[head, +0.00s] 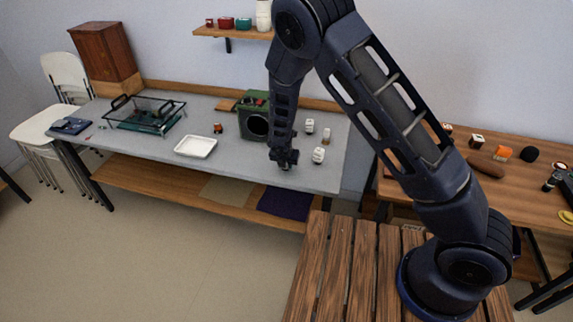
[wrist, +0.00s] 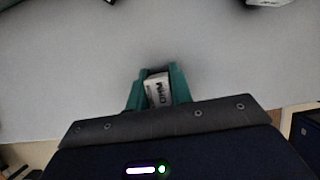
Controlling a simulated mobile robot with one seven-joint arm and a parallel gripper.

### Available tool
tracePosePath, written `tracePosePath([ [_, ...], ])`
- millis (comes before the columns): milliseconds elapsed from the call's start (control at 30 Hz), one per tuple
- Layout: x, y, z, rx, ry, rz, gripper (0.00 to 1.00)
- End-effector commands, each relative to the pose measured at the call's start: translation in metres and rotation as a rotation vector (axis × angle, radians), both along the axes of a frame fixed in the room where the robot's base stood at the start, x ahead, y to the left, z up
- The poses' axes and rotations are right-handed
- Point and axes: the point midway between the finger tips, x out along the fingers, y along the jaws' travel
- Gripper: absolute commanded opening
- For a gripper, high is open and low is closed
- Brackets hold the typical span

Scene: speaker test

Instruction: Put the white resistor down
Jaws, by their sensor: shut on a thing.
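My gripper (head: 284,166) is low over the front right part of the grey table (head: 237,168) in the head view. In the wrist view my gripper (wrist: 157,84) has its green fingers shut on the white resistor (wrist: 158,92), a small white block with dark lettering. The resistor sits between the fingers, with the grey tabletop behind it. Whether it touches the table I cannot tell. In the head view I cannot make out the resistor at the gripper.
White blocks (head: 318,155) and (head: 310,126) stand right of my gripper. A green speaker box (head: 254,122) stands behind left. A white tray (head: 196,146) and a glass case (head: 145,115) are further left. Bare tabletop lies between tray and gripper.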

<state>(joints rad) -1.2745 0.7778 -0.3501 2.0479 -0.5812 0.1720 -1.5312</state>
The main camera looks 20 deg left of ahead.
Motion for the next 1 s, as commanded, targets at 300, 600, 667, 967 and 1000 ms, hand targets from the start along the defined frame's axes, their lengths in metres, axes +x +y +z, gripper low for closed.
tracePosePath([
  [300, 0.0, 0.0, -0.001, 0.0, 0.0, 0.0, 0.43],
  [600, -0.002, 0.0, 0.007, 0.002, 0.0, 0.0, 0.43],
  [667, -0.004, 0.0, 0.013, 0.002, 0.0, 0.001, 0.43],
  [967, -0.021, 0.001, 0.053, 0.003, 0.0, 0.0, 0.43],
  [1000, -0.023, 0.0, 0.058, 0.002, 0.0, 0.001, 0.43],
])
